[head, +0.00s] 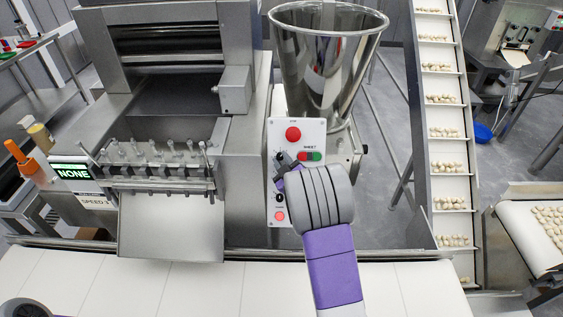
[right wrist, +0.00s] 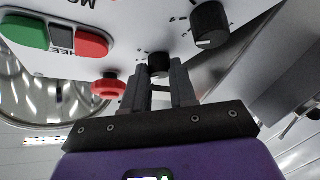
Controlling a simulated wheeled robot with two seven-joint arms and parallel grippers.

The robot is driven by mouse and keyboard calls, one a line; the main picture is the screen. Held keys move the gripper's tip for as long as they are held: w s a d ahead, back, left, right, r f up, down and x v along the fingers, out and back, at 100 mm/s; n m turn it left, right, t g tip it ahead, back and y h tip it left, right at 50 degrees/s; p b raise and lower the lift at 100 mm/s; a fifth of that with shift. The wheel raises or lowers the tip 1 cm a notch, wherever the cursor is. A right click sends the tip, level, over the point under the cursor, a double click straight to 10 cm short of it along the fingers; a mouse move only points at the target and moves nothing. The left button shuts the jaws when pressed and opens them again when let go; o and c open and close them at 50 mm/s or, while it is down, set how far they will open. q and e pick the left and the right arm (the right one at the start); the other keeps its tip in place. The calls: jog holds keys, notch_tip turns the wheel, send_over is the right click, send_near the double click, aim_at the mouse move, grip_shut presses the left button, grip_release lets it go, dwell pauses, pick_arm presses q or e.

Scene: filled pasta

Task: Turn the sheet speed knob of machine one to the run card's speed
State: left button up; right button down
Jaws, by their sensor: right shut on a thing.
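The control panel (head: 313,198) of the machine is a white plate with a red button at the top and a green-and-red switch. My right gripper (head: 282,160) is at its left side, shut on a small black knob. In the right wrist view the fingers (right wrist: 160,84) close around this knob (right wrist: 158,63), with scale dots around it. Its pointer is hidden, so I cannot read its setting. A second, larger black knob (right wrist: 208,24) sits apart from the fingers. A card (head: 95,202) reads "SPEED" with a small digit that looks like 3.
A red mushroom button (right wrist: 108,85) is close beside the fingers. A steel hopper (head: 325,65) stands behind the panel. A screen (head: 73,172) reading "NONE" is at the left. A white belt (head: 190,290) runs in front, and an incline conveyor (head: 440,150) carries pasta at right.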

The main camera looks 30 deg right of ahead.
jog(key=n+y, duration=0.1)
jog(key=n, duration=0.2)
jog(key=n+g+y, duration=0.1)
jog(key=shift+d+r+y+p, duration=0.25)
jog(key=shift+y+p, duration=0.05)
jog(key=shift+d+r+n+g+y+p, duration=0.1)
jog(key=shift+n+g+y+p, duration=0.25)
jog(key=shift+n, duration=0.75)
jog(key=shift+r+n+g+y+p, duration=0.1)
jog(key=shift+n+g+y+p, duration=0.25)
jog(key=shift+n, duration=0.75)
jog(key=shift+f, duration=0.1)
jog(key=c, duration=0.9)
grip_release()
jog(key=v, duration=0.7)
jog(key=shift+s, duration=0.2)
